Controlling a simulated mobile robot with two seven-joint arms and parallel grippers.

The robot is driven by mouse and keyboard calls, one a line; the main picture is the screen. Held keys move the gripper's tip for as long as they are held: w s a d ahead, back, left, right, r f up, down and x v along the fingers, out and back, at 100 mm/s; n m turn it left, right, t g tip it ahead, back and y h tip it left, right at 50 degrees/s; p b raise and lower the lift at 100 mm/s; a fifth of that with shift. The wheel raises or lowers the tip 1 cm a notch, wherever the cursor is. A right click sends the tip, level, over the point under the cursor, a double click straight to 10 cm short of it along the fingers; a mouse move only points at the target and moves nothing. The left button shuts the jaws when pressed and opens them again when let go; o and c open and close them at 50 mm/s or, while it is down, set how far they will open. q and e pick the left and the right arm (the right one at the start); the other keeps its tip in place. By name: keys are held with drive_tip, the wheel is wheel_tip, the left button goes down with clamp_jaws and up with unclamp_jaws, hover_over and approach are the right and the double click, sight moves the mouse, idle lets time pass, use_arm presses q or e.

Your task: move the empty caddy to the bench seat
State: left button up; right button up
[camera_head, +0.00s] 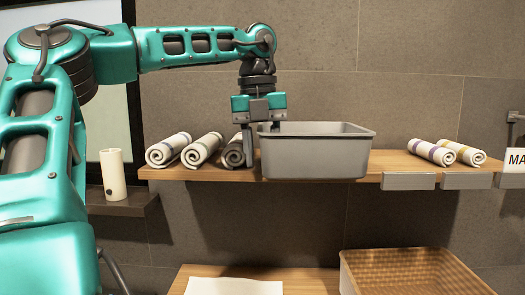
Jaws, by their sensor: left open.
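The caddy is a grey open-topped bin (315,157) on the wooden wall shelf, between two groups of rolled towels. Its inside is mostly hidden from this angle. My left gripper (260,142) is open and points down at the caddy's left end. One finger is outside the left wall, and the other appears to be just inside the rim. I cannot tell whether the fingers touch the wall. A low wooden surface (312,280) at the bottom may be the bench seat; a white sheet (232,286) lies on it. My right gripper is not in view.
Rolled towels (201,150) lie close to the left of the caddy, the nearest beside my finger. Two more rolls (432,152) lie on the right of the shelf (385,160). A woven basket (405,275) stands at the lower right. A white candle (113,174) stands on a ledge at left.

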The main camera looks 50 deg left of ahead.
use_arm(q)
wheel_tip(320, 180, up, 13)
drive_tip(key=shift+s+a+p, duration=0.25)
drive_tip(key=shift+s+p, duration=0.1)
drive_tip(key=shift+p, duration=0.05)
drive_tip(key=shift+c, duration=0.5)
